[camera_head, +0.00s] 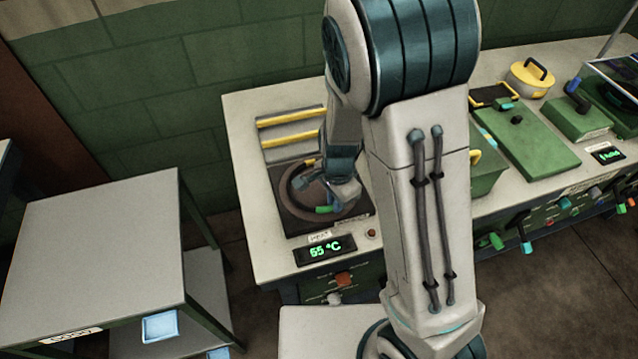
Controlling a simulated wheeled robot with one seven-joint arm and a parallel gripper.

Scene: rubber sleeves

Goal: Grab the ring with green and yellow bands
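A dark ring (296,183) lies on the dark square heating plate (293,218) at the left end of the workbench. A green band (323,210) shows on its near side. My gripper (338,202) is low over the right part of the plate, at the ring's right side beside the green band. My arm covers much of it, so I cannot tell whether its fingers are open, shut, or touching the ring.
Two yellow bars (292,116) lie behind the plate. A display (325,250) in front reads 65 °C. A grey side table (95,245) stands at the left, apart from the bench. A green panel (525,140) and a yellow-lidded pot (531,78) stand farther right.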

